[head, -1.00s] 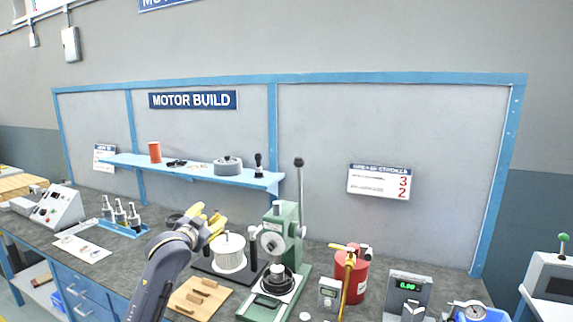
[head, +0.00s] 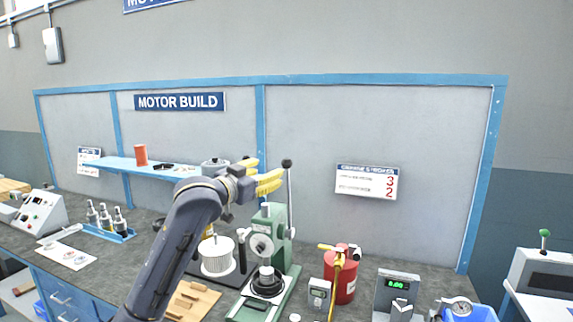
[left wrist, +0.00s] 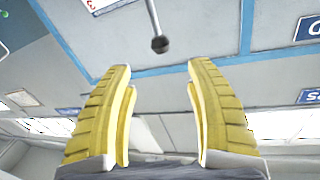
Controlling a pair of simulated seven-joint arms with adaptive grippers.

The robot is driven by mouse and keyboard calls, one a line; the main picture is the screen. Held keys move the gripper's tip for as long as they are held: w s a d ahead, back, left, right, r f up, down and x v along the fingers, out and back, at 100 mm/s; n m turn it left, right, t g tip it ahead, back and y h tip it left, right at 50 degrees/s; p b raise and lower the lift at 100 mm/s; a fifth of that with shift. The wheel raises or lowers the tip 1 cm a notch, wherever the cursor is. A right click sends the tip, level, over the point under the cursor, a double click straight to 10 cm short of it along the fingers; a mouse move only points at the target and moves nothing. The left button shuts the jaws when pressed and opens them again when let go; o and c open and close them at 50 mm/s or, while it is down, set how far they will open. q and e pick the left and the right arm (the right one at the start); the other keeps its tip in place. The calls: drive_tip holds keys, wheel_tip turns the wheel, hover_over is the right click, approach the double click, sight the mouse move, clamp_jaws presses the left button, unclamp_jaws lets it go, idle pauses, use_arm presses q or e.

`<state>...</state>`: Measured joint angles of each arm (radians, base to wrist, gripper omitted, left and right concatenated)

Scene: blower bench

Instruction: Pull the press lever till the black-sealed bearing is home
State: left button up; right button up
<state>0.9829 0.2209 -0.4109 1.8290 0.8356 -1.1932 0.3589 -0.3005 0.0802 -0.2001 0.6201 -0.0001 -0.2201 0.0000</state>
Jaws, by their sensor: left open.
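The press lever (head: 289,200) stands nearly upright on the right side of the green arbor press (head: 264,240), with a dark ball knob (head: 287,163) on top. My left gripper (head: 268,174) is raised just left of the knob, open and empty, its yellow fingers pointing at the lever. In the left wrist view the knob (left wrist: 160,44) hangs beyond and between the spread fingertips (left wrist: 158,75), apart from them. A dark round part (head: 267,284) sits under the press ram; I cannot make out the bearing's seal or how deep it sits. My right gripper is not in view.
A white finned rotor (head: 216,255) stands left of the press, and a wooden block (head: 192,300) lies in front of it. The blue shelf (head: 150,167) is behind my arm.

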sight(284, 164)
use_arm(q)
drive_tip(key=x, duration=1.1)
drive_tip(key=shift+w+d, duration=0.2)
drive_tip(key=shift+w, duration=0.15)
clamp_jaws()
